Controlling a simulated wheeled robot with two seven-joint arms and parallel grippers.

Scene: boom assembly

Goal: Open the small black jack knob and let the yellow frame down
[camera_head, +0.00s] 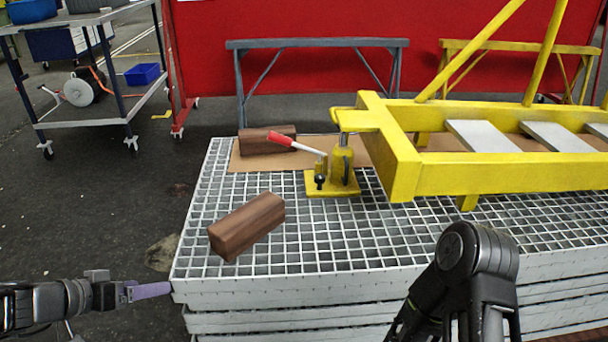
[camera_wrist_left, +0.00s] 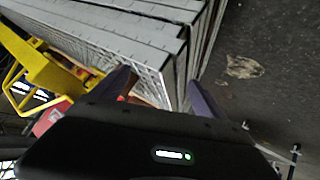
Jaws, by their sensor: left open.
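The yellow jack (camera_head: 342,172) stands on its plate on the white grating, under the left end of the yellow frame (camera_head: 490,178). The frame's end bar lies over the jack's top. The small black jack knob (camera_head: 319,181) is low on the jack's front left. A lever with a red grip (camera_head: 281,139) slants up left from the jack. My left gripper (camera_head: 152,291) is at the grating's front left corner, well away from the knob; in the left wrist view its purple fingers (camera_wrist_left: 160,92) are apart with nothing held. My right arm shows at lower right, but its gripper does not.
A wooden block (camera_head: 246,226) lies on the grating (camera_head: 300,258) in front left of the jack. Another block (camera_head: 266,141) lies behind it on brown board. A grey trestle (camera_head: 318,44) stands at the back. The grating is clear in front of the jack.

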